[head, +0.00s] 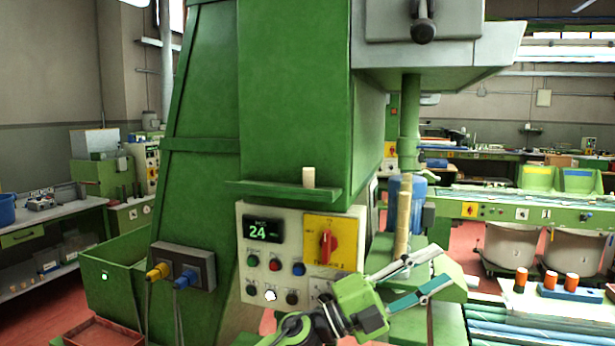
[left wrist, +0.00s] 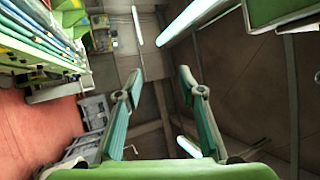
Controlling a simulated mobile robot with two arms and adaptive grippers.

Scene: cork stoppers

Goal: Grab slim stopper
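A small, pale cork-coloured cylinder (head: 308,177) stands upright on the narrow green shelf (head: 290,192) of the machine. A taller, slim tan piece (head: 403,215) stands upright farther right, in front of a blue cylinder. I cannot tell for sure which of the two is the slim stopper. My left gripper (head: 444,267) is open and empty, low and to the right of the shelf, with its fingers pointing right. In the left wrist view its two fingers (left wrist: 161,82) are spread with nothing between them. No stopper shows there. My right gripper is not in view.
The machine's control panel (head: 300,250) with a red knob and buttons is below the shelf. A green bin (head: 115,270) and a block with yellow and blue plugs (head: 183,268) are at left. Orange-topped pieces (head: 571,282) stand at right. Space above the shelf is clear.

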